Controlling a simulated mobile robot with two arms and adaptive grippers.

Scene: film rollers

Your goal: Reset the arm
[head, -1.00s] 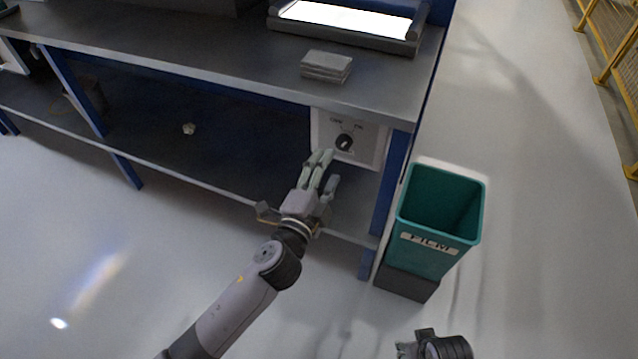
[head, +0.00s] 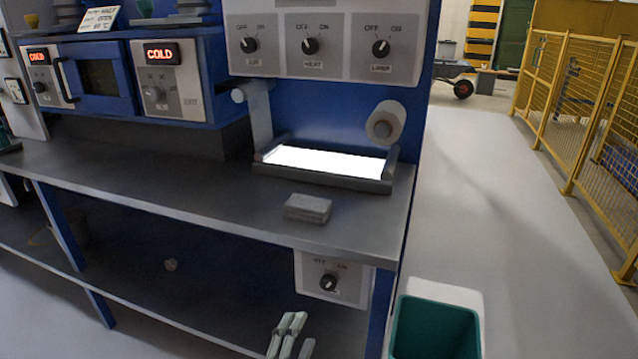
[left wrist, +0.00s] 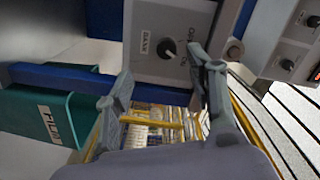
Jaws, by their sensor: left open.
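My left gripper (head: 292,322) shows only by its grey-green fingers at the bottom edge of the head view. It is below and left of the dark knob (head: 328,282) on the grey panel (head: 345,268) under the bench top, apart from the knob. The rest of the left arm is out of the picture. In the left wrist view the two fingers of this gripper (left wrist: 160,88) stand spread with nothing between them. The knob (left wrist: 167,49) on its panel shows beyond them. My right gripper is not in view.
The bench (head: 130,185) bears a bright light panel (head: 325,162) and a grey block (head: 307,208). A teal bin (head: 435,328) stands right of it; its film label shows in the left wrist view (left wrist: 50,125). A yellow fence (head: 575,110) runs right, with open floor between.

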